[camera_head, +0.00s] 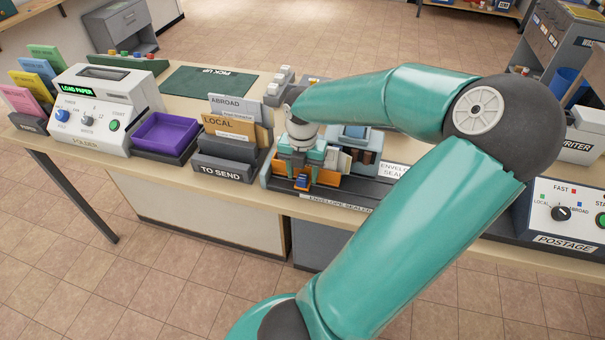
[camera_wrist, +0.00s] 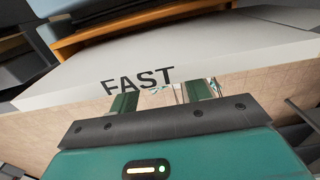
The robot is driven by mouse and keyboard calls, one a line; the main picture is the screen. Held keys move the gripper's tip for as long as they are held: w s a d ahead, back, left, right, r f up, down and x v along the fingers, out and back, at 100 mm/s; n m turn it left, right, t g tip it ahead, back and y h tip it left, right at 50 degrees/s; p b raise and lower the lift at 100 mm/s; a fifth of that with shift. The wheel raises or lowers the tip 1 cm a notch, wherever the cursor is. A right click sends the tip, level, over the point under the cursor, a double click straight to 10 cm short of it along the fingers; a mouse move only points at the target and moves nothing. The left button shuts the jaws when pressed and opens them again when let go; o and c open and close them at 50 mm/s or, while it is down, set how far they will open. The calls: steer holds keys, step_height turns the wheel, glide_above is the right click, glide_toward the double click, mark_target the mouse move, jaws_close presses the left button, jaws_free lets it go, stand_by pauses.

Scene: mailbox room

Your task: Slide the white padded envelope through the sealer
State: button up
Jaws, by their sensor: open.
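The envelope sealer (camera_head: 335,203) stands on the counter at the centre of the head view, labelled on its front edge. A white flat piece marked FAST, apparently the white padded envelope (camera_wrist: 225,55), spans the wrist view. My gripper (camera_wrist: 162,88) is open, its two green fingers apart at the near edge of this white piece, by the lettering. I cannot tell whether they touch it. In the head view my gripper (camera_head: 302,180) is over the left part of the sealer. My arm and gripper hide much of the sealer, and the envelope is not clear there.
Left of the sealer are the TO SEND rack (camera_head: 222,168) with LOCAL and ABROAD cards, a purple tray (camera_head: 165,134) and the folder machine (camera_head: 105,105). A green PICK UP mat (camera_head: 208,82) lies bare behind. The postage machine (camera_head: 565,215) stands right.

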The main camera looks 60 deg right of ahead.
steer(key=shift+f, duration=0.55)
steer(key=shift+c, duration=0.5)
jaws_close()
